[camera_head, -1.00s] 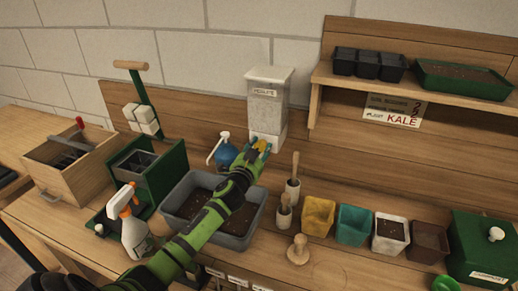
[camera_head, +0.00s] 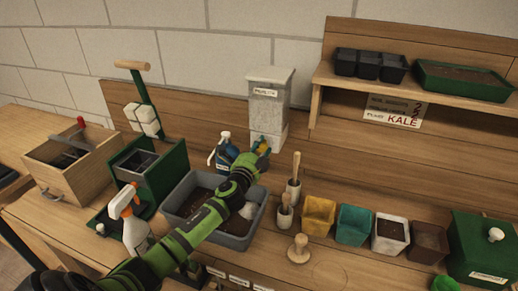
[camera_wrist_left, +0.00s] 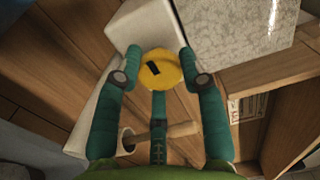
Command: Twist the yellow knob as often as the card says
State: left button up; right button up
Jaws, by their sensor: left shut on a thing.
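The yellow knob (camera_wrist_left: 161,70) with a black mark sits on the white lower block of the perlite dispenser (camera_head: 268,105). My left gripper (camera_wrist_left: 160,78) is shut on the knob, with teal fingers on both sides of it. In the head view my left gripper (camera_head: 260,152) partly hides the knob. The card (camera_head: 394,110) hangs on the shelf edge. It shows a 2 on each of two lines and "KALE"; the smaller words are hard to read. A white heap (camera_head: 248,210) lies on the soil in the grey tray (camera_head: 182,189).
A blue bottle (camera_head: 224,153) stands left of the dispenser. A spray bottle (camera_head: 132,225) and green press (camera_head: 150,165) are at left. Wooden dibbers (camera_head: 294,185) and several coloured pots (camera_head: 318,215) stand to the right. A green box (camera_head: 480,245) is at far right.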

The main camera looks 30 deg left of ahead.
pick_arm(q)
jog(key=shift+d+r+m, duration=0.15)
jog(key=shift+d+m, duration=0.15)
jog(key=o, duration=1.2)
jog(key=shift+w, duration=0.1)
jog(key=shift+c, duration=0.2)
jog(key=shift+d, duration=0.15)
jog(key=shift+s, duration=0.25)
jog(key=shift+s+f, duration=0.2)
jog(key=shift+s, duration=0.15)
jog(key=v, duration=1)
jog(key=shift+s, duration=0.4)
jog(key=shift+d+r, duration=0.1)
jog(key=shift+r, duration=0.05)
